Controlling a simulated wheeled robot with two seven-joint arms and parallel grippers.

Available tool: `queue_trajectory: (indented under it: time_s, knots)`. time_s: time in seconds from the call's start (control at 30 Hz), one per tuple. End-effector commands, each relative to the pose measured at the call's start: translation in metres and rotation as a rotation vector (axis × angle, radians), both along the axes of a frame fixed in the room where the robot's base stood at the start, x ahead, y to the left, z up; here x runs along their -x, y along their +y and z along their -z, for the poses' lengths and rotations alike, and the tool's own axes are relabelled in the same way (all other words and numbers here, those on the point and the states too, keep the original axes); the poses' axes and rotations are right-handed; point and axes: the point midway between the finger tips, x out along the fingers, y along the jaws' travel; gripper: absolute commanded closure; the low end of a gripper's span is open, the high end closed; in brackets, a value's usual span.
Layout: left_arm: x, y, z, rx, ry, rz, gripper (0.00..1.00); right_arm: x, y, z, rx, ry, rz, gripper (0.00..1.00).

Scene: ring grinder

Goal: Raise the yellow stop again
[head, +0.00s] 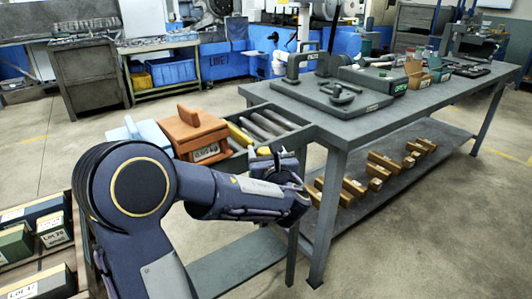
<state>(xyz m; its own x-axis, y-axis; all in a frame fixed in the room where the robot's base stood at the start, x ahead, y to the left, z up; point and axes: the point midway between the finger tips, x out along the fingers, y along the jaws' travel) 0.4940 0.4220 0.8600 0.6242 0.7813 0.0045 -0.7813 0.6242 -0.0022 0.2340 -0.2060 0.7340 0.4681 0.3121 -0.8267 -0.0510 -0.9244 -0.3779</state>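A yellow bar (239,134), which looks like the yellow stop, lies at the left end of a row of grey rods in a grey tray (311,134) on the left side of the workbench. It sits beside the orange-brown box. My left gripper (264,156) is just in front of the tray, below the yellow bar and the rods in the picture. A gap seems to show between the gripper and the bar, but contact cannot be told. The gripper's fingers are small and partly hidden by its own body, so their opening is unclear. My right gripper is not in view.
An orange-brown labelled box (192,133) and a light blue box (140,134) stand left of the rods. The grey workbench (420,103) carries a grinder fixture and small boxes. Several yellow-brown blocks (384,161) lie on its lower shelf. Labelled lot boxes (53,229) stand at left.

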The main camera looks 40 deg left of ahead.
Motion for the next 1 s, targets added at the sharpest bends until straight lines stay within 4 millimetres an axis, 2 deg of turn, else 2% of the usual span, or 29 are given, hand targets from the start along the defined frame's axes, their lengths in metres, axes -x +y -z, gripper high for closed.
queue_trajectory:
  time_s: [0.27,0.7,1.0]
  knots:
    - [0.003,-0.005,0.001,0.002,0.003,0.002,0.42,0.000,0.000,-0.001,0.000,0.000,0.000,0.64]
    - [0.044,-0.057,0.000,0.001,0.001,0.003,0.42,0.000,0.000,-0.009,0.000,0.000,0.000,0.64]
    - [0.049,-0.061,0.001,0.002,0.001,0.000,0.42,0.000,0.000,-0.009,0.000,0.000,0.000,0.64]
